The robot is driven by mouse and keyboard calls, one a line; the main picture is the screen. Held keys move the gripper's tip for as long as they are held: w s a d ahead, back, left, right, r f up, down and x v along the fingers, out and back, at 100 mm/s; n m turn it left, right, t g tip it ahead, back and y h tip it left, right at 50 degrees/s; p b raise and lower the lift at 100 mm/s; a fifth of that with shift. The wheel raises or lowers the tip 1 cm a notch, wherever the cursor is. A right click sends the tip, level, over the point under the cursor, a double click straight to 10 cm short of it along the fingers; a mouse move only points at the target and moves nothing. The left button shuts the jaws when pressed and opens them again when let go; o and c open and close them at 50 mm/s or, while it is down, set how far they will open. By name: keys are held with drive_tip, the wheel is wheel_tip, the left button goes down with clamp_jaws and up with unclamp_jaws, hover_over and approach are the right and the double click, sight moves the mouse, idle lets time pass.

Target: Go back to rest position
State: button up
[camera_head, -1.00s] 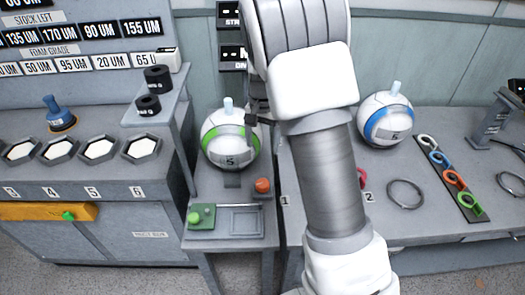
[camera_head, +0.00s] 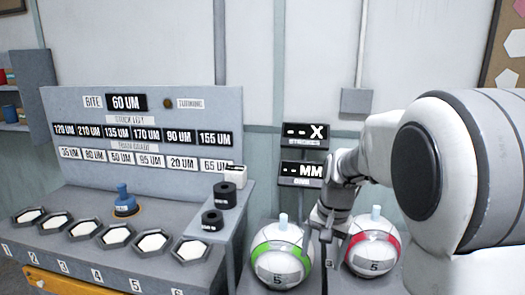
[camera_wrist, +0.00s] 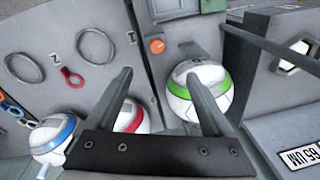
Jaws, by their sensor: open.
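My gripper (camera_head: 328,238) is open and empty, with its fingers pointing down near the gap between two balls in the head view. The white ball with a green band (camera_head: 281,255) is to the left of it, and the white ball with a red band (camera_head: 372,250) is to the right. In the wrist view the fingers of my gripper (camera_wrist: 160,76) are spread with nothing between them. The green-banded ball (camera_wrist: 203,88) shows behind the right finger, and the red-banded ball (camera_wrist: 130,117) is partly hidden by the left finger. A blue-banded ball (camera_wrist: 50,138) is at lower left.
A bench on the left has several hexagonal pads (camera_head: 150,243), a blue-handled tool (camera_head: 125,203) and black cylinders (camera_head: 225,194). A label board (camera_head: 140,130) stands behind it. Two black displays (camera_head: 303,155) hang on the wall. My arm fills the right side.

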drive_tip(key=s+r+n+t+p, duration=0.1)
drive_tip(key=s+r+n+t, duration=0.1)
drive_tip(key=s+r, duration=0.4)
drive_tip(key=s+r+n+t+p, duration=0.1)
drive_tip(key=s+r, duration=0.4)
drive_tip(key=s, duration=1.1)
drive_tip(key=n+t, duration=0.1)
drive_tip(key=n, duration=0.1)
drive_tip(key=shift+r+n+h, duration=0.3)
drive_tip(key=shift+r+n, duration=0.1)
drive_tip(key=shift+a, duration=0.1)
